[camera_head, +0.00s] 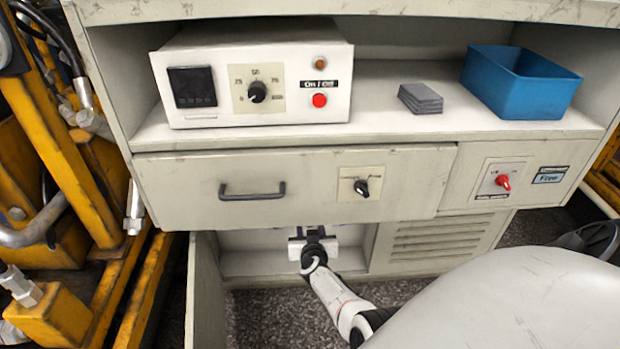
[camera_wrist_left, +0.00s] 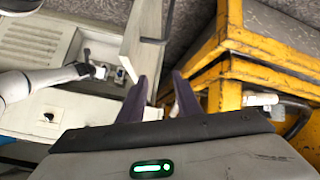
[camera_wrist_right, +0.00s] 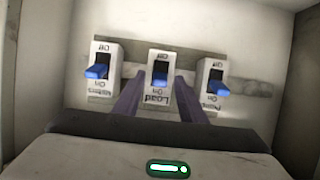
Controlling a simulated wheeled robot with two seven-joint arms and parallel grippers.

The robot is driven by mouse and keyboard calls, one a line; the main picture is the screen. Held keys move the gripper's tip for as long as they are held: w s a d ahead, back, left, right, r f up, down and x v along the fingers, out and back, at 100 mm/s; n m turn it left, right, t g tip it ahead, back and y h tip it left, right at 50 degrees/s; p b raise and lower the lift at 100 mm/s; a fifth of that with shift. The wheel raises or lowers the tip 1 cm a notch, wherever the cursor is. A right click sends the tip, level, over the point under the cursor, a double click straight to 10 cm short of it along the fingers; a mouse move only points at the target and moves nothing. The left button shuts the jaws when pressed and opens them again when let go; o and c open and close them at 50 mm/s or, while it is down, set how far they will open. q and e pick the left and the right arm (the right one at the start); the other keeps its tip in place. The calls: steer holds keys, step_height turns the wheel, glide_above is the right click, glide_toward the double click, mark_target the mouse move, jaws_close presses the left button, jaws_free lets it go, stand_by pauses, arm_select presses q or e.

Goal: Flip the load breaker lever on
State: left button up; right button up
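In the right wrist view, which is upside down, three breakers with blue levers sit on a plate inside a pale cabinet recess. The Load breaker (camera_wrist_right: 158,98) is in the middle; its lever (camera_wrist_right: 160,76) shows between my fingers. Its exact position is hard to tell. My right gripper (camera_wrist_right: 160,80) is open, one finger on each side of the Load breaker's lower part; contact cannot be seen. In the head view my right gripper (camera_head: 313,240) reaches into the lower compartment. My left gripper (camera_wrist_left: 161,80) is open and empty near the cabinet door (camera_wrist_left: 142,40); it is outside the head view.
The neighbouring breaker levers (camera_wrist_right: 97,71) and (camera_wrist_right: 217,88) stand close to my right fingers. Above the compartment is a drawer (camera_head: 300,190) with a black knob. The open door (camera_head: 207,290) stands at the compartment's left. Yellow machinery (camera_wrist_left: 235,80) lies beside my left gripper.

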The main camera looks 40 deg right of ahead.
arm_select(q)
steer(key=shift+d+r, duration=0.1)
steer(key=shift+r, duration=0.05)
arm_select(e)
steer(key=shift+w+d, duration=0.1)
jaws_close()
arm_select(q)
steer(key=shift+s+a+f+g+y+p, duration=0.35)
steer(key=shift+a+f+p, duration=0.3)
steer(key=shift+p, duration=0.6)
steer(key=shift+s+a+f+g+y+p, duration=0.15)
steer(key=shift+a+f+y+p, duration=0.45)
steer(key=shift+p, duration=0.65)
arm_select(e)
steer(key=shift+w+d+r+g+y, duration=0.2)
steer(key=shift+r+g+y, duration=0.25)
steer(key=shift+g+y, duration=0.3)
arm_select(q)
steer(key=shift+a+r, duration=0.15)
arm_select(e)
jaws_free()
steer(key=shift+r, duration=0.1)
